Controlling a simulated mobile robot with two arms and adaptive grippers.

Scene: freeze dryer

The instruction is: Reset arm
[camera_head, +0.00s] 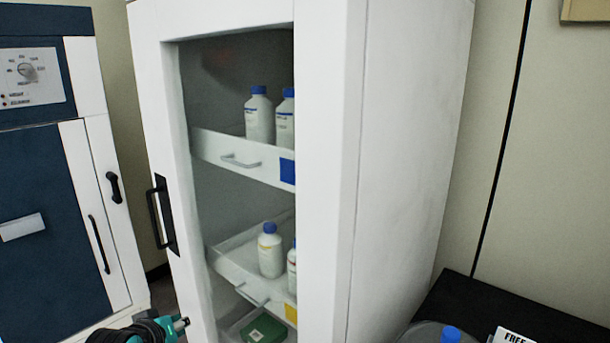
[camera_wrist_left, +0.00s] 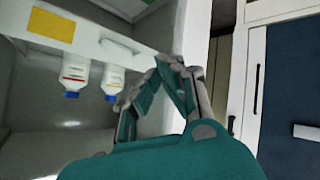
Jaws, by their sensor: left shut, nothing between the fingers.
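My left gripper (camera_head: 181,324) shows at the bottom edge of the head view, dark with teal parts, low in front of the tall white cabinet (camera_head: 335,150). Its teal and grey fingers also show in the left wrist view (camera_wrist_left: 153,82), shut with nothing held. The gripper is apart from the cabinet's black door handle (camera_head: 160,212). Most of the left arm is hidden below the frame. My right gripper is not in view.
White bottles with blue caps stand on the upper drawer (camera_head: 225,153) and lower drawer (camera_head: 228,268) inside the cabinet. A green box (camera_head: 264,329) is below. A blue-and-white appliance (camera_head: 50,180) stands left. A black table (camera_head: 490,300) is at right, with a blue-capped item (camera_head: 451,335).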

